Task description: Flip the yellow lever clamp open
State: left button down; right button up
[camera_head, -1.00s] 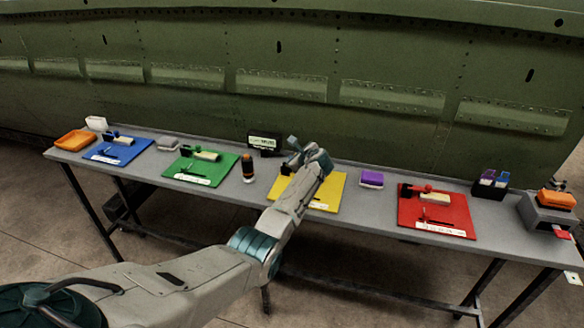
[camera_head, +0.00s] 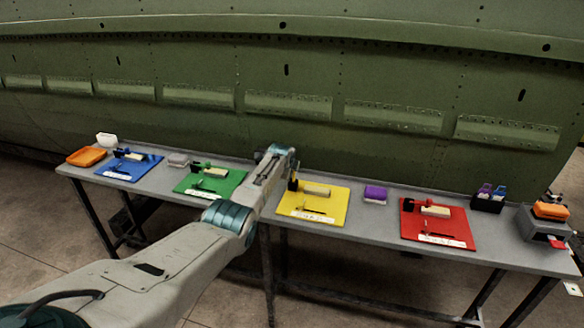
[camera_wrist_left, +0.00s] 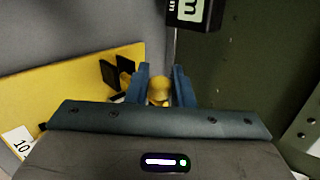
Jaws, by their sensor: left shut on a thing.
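The yellow board (camera_head: 335,205) lies on the grey table, with a pale block (camera_head: 316,190) and a dark clamp (camera_head: 293,184) at its back left. In the left wrist view, the lever's yellow knob (camera_wrist_left: 159,88) sits between the two blue fingers of my left gripper (camera_wrist_left: 160,86), which is shut on it. Black clamp parts (camera_wrist_left: 114,73) stand just left of the fingers. In the head view, my left gripper (camera_head: 291,158) is at the board's back left corner; its fingertips are hard to make out. The lever's exact angle is unclear. My right gripper is not in view.
The green board (camera_head: 205,187) lies partly behind my left arm. The blue board (camera_head: 130,166) is farther left, and the purple block (camera_head: 375,193) and red board (camera_head: 440,225) are right. A black box (camera_wrist_left: 193,12) is close beyond the fingers. The green fuselage (camera_head: 400,60) rises behind the table.

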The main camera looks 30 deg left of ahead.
pick_arm(q)
jog(key=shift+s+a+f+h, duration=0.1)
jog(key=shift+a+h, duration=0.15)
jog(key=shift+h, duration=0.05)
dwell(0.4)
jog(key=c, duration=1.3)
grip_release()
jog(key=v, duration=1)
jog(key=shift+s+r, duration=0.25)
jog(key=shift+s, duration=0.05)
